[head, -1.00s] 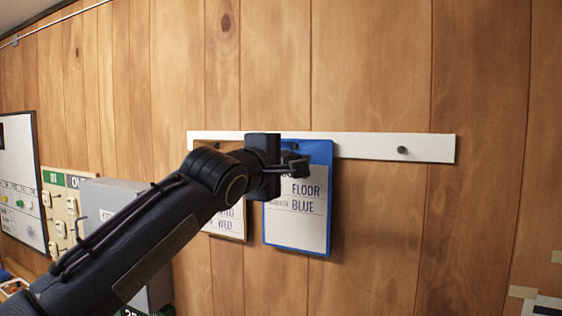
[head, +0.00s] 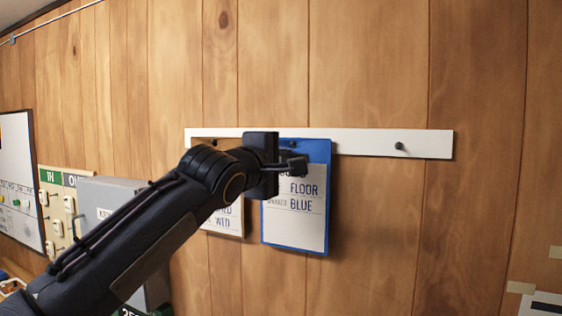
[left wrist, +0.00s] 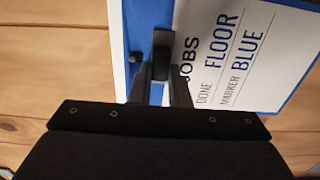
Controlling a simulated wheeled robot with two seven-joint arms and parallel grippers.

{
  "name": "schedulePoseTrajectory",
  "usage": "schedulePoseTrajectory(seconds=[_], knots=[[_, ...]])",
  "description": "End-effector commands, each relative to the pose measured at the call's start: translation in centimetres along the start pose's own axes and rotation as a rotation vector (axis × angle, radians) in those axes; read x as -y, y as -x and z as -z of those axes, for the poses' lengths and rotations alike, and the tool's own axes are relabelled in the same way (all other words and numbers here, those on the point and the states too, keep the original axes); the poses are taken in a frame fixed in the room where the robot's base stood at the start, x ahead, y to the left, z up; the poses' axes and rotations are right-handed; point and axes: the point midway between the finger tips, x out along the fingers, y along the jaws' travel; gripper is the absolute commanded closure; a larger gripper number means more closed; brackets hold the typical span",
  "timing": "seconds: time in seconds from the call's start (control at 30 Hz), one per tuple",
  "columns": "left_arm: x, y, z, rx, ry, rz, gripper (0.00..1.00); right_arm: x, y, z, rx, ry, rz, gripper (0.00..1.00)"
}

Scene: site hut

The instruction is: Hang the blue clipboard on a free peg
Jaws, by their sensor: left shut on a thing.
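The blue clipboard (head: 321,178) is upright against the white peg rail (head: 365,143) in the head view, its sheet reading "FLOOR" and "BLUE". My left gripper (head: 290,163) is shut on its upper part and hides some of the sheet. A dark spot, perhaps a peg, shows at its top edge; I cannot tell whether the board hangs on it. In the left wrist view the fingers (left wrist: 162,72) are at the clip of the clipboard (left wrist: 240,55). A bare dark peg (head: 399,146) is on the rail to the right. My right gripper is out of view.
Another clipboard (head: 229,222), its sheet reading "WED", hangs to the left, partly behind my arm. A grey box (head: 104,196), a tag board (head: 55,205) and a whiteboard (head: 17,180) are further left. The wood wall (head: 370,220) below the rail's right part is clear.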

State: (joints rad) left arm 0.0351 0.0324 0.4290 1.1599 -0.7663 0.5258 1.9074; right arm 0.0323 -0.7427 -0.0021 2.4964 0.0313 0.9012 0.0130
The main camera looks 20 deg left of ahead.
Motion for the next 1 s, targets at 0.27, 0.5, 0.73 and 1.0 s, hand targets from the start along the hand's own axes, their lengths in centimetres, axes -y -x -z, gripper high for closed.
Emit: schedulePoseTrajectory(seconds=[0.27, 0.5, 0.73, 1.0], knots=[[-0.05, 0.02, -0.01, 0.000, 0.000, -0.001, 1.00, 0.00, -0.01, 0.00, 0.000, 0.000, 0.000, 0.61], [-0.05, 0.03, -0.01, 0.000, 0.000, -0.001, 0.74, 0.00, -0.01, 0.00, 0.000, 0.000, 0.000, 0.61], [-0.18, 0.06, 0.01, 0.000, 0.000, -0.005, 0.59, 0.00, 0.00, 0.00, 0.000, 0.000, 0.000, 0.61], [-0.31, 0.30, 0.04, 0.000, 0.001, -0.009, 0.59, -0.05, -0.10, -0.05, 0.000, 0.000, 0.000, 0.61]])
